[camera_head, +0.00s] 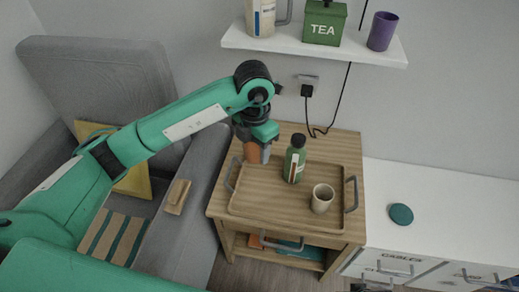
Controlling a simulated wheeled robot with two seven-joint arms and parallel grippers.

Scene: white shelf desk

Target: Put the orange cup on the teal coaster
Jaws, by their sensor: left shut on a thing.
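The orange cup (252,153) is at the back left of the wooden tray, partly hidden by my left gripper. My left gripper (262,149) comes down from above and is shut on the orange cup. I cannot tell whether the cup touches the tray or hangs just above it. The teal coaster (401,214) is a flat round disc lying on the white cabinet top to the right, with nothing on it. My right gripper is not in view.
The tray (252,208) on the wooden side table also holds a green bottle (295,158) and a beige cup (322,198), both right of my left gripper. A wall shelf (290,45) holds a tea tin (324,24) and a purple cup (382,31). The cabinet top (440,205) is clear around the coaster.

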